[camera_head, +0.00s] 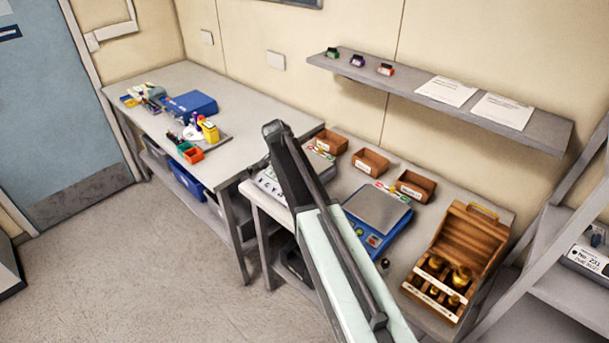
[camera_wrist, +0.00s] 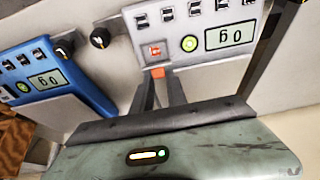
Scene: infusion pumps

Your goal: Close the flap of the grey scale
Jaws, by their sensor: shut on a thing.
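The grey scale (camera_head: 268,186) stands on the near bench in the head view, largely hidden behind my arm. In the wrist view its pale front panel (camera_wrist: 190,62) shows dark buttons, one red button, a green ring and a display. My gripper (camera_wrist: 158,78) is in front of this panel, its dark fingers closed around a small orange-red piece (camera_wrist: 157,73). I cannot tell whether this piece belongs to the flap. The flap itself and its angle cannot be made out. My gripper's fingertips are hidden in the head view.
The blue scale (camera_head: 379,213) stands right of the grey one and shows at left in the wrist view (camera_wrist: 75,105). Wooden trays (camera_head: 370,162) stand behind. A wooden weight box (camera_head: 462,245) is at the right, below a wall shelf (camera_head: 440,100). Floor at lower left is clear.

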